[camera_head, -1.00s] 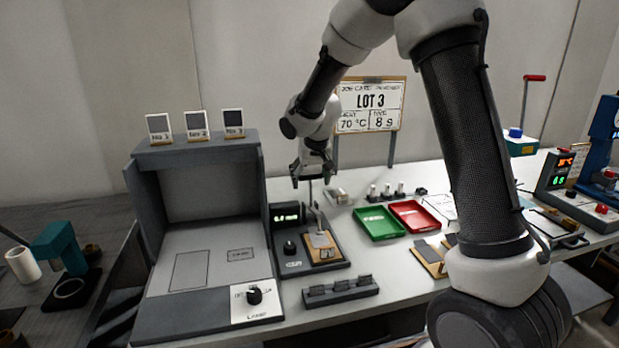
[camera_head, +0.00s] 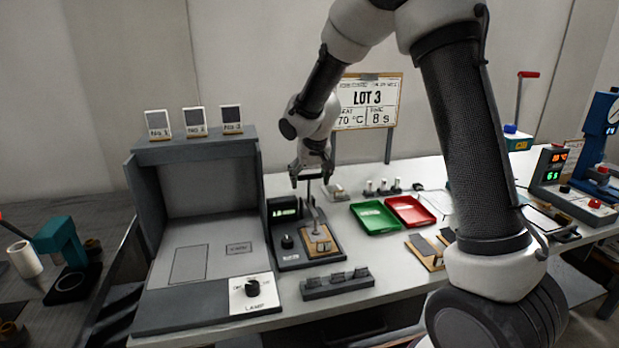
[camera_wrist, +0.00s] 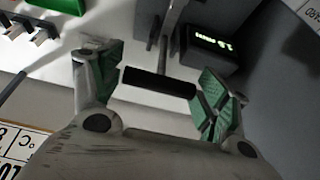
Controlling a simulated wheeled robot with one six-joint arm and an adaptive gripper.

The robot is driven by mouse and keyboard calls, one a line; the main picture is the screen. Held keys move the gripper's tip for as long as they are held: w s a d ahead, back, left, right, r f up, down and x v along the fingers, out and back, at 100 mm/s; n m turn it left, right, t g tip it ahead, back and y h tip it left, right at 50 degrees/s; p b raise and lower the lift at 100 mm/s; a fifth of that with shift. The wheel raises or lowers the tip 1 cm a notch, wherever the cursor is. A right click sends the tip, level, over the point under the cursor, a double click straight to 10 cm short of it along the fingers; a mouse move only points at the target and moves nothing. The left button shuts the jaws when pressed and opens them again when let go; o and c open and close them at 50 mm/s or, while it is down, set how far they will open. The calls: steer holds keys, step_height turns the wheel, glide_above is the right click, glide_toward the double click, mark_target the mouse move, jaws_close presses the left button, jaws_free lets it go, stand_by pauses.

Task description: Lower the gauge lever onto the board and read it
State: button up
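The thickness gauge has a dark base (camera_head: 290,262) with a knob and a small display (camera_head: 284,210) showing green digits, too small to read surely. A small tan-edged board (camera_head: 320,246) lies on the base. The grey lever (camera_head: 316,215) slants down toward the board; I cannot tell if its foot touches it. My gripper (camera_head: 311,180) is over the back of the gauge, at the lever's upper end. In the wrist view my gripper (camera_wrist: 160,88) is open, with the lever's black handle bar (camera_wrist: 158,82) between its fingers. The display (camera_wrist: 210,45) shows there upside down.
A grey lamp booth (camera_head: 190,235) stands left of the gauge. A dark rack (camera_head: 338,283) lies in front. A green tray (camera_head: 376,217) and a red tray (camera_head: 410,210) are to the right. The job card board (camera_head: 368,103) stands behind.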

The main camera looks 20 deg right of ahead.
steer(key=o, duration=0.3)
steer(key=shift+s+f, duration=0.2)
steer(key=shift+f, duration=0.05)
steer(key=shift+o, duration=0.7)
steer(key=shift+w+r, duration=0.1)
steer(key=shift+r, duration=0.1)
steer(key=v, duration=1.2)
